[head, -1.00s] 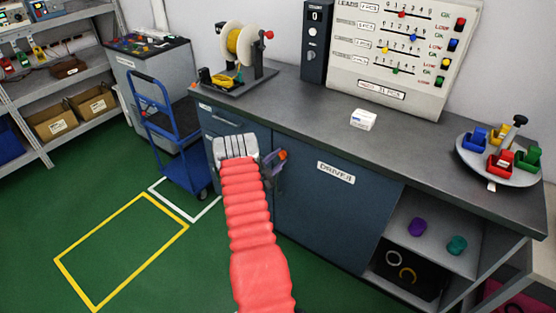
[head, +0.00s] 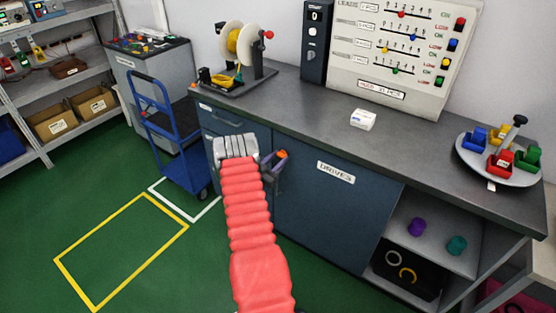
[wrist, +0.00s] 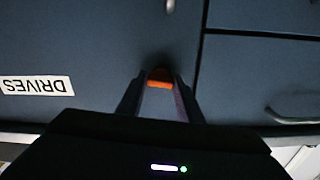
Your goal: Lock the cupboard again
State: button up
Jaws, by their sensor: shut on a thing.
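The cupboard is a dark blue door (head: 325,215) labelled DRIVES under the grey bench; it looks closed, flush with the front beside it. The door also fills the left of the wrist view (wrist: 80,40). My gripper (head: 281,156) is at the door's upper left edge, and my red-sleeved arm hides part of the front there. In the wrist view my gripper (wrist: 160,82) has its fingers on both sides of a small orange piece (wrist: 160,77), shut on it against the door. I cannot tell how the orange piece is turned. A round metal fitting (wrist: 170,6) shows at the top edge.
Drawers (head: 222,121) sit left of the door. A blue trolley (head: 165,120) stands at the left. The green floor in front is open.

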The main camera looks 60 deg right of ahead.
jog(key=shift+f+n, duration=0.1)
jog(key=shift+n, duration=0.7)
jog(key=o, duration=1.1)
jog(key=shift+a, duration=0.1)
jog(key=a, duration=0.4)
jog(key=w+a, duration=0.1)
jog(key=a, duration=0.4)
jog(key=w+a, duration=0.1)
jog(key=a, duration=0.3)
jog(key=shift+w+a, duration=0.1)
jog(key=shift+a, duration=0.15)
